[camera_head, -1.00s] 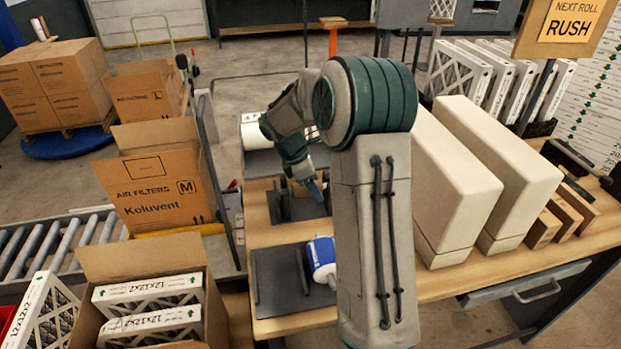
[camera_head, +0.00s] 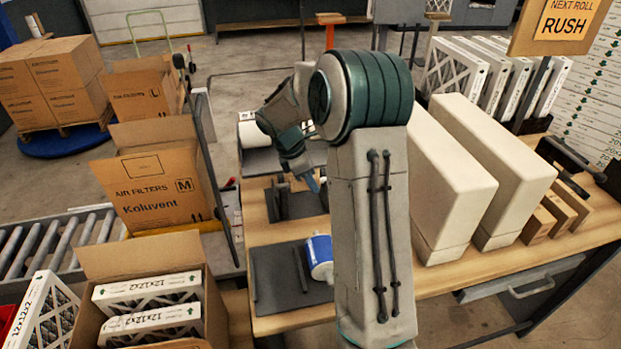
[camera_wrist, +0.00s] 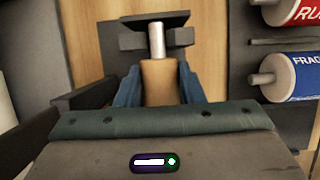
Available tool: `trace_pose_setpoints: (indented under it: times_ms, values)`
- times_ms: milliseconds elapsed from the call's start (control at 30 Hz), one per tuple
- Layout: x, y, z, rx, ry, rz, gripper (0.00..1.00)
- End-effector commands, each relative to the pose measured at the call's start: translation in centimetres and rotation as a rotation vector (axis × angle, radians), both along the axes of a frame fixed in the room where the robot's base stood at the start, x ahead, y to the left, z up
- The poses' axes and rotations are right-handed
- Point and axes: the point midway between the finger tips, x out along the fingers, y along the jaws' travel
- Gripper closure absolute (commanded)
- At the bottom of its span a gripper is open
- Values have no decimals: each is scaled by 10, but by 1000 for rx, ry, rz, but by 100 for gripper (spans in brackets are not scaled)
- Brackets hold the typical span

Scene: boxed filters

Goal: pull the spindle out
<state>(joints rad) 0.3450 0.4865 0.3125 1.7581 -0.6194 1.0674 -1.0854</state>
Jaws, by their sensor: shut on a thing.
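In the wrist view my gripper (camera_wrist: 158,88) has its blue fingers on both sides of a tan handle (camera_wrist: 158,80), shut on it. A bare metal rod (camera_wrist: 157,42) runs from the handle, and its far end meets a dark bracket (camera_wrist: 152,22). I take handle and rod to be the spindle. I cannot tell how far the rod sits in the bracket. In the head view my gripper (camera_head: 312,184) is low over dark fixtures on the wooden bench; the arm partly hides it, and the spindle is not clear there.
In the wrist view a blue-labelled roll (camera_wrist: 292,76) and a red-labelled roll (camera_wrist: 290,12) are at the right. Big cream blocks (camera_head: 455,165) stand right of my arm.

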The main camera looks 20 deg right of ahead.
Motion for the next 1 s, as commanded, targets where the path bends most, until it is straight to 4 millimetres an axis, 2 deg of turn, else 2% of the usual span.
trace_pose_setpoints:
  times_ms: [1000]
  values:
    - [0,0,33,-1,-1,0,95]
